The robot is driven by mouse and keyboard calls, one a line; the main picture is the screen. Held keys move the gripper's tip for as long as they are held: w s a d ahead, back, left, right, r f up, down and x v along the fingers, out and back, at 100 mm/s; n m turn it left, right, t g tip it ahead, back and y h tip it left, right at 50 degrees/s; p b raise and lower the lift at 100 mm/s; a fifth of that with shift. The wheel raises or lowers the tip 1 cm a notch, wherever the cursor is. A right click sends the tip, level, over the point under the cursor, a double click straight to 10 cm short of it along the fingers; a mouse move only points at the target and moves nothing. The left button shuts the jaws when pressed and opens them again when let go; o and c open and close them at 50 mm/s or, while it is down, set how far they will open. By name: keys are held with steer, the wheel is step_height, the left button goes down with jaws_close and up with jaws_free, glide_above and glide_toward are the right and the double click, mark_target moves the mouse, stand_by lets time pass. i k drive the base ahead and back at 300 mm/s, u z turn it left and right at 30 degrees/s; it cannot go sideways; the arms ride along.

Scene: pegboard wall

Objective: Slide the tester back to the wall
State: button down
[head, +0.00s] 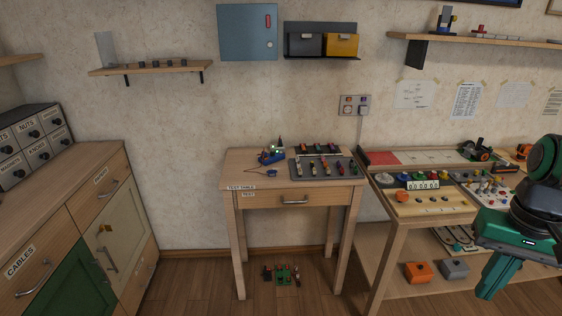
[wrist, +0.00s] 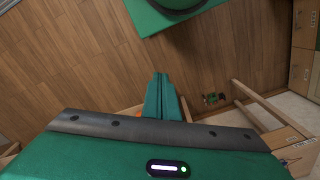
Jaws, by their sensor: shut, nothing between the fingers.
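A small blue device with a green light, which looks like the tester (head: 270,157), sits on the back left of the small wooden test table (head: 243,180). A thin dark cable lies in front of it. A gap to the wall behind is hard to judge from here. My gripper (head: 487,292) is at the far right of the head view, well apart from the tester, pointing down. In the wrist view my gripper (wrist: 159,78) is shut and empty over the floor. The tester cannot be made out in the wrist view.
A workbench (head: 400,222) with boards and tools stands to the right. A drawer cabinet (head: 70,190) stands left. Small items (head: 281,274) lie under the table. The floor before it is clear.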

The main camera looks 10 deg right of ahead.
mark_target(269, 160)
steer(key=k, duration=0.95)
steer(key=u, duration=0.45)
steer(key=i, duration=2.35)
steer(key=z, duration=0.55)
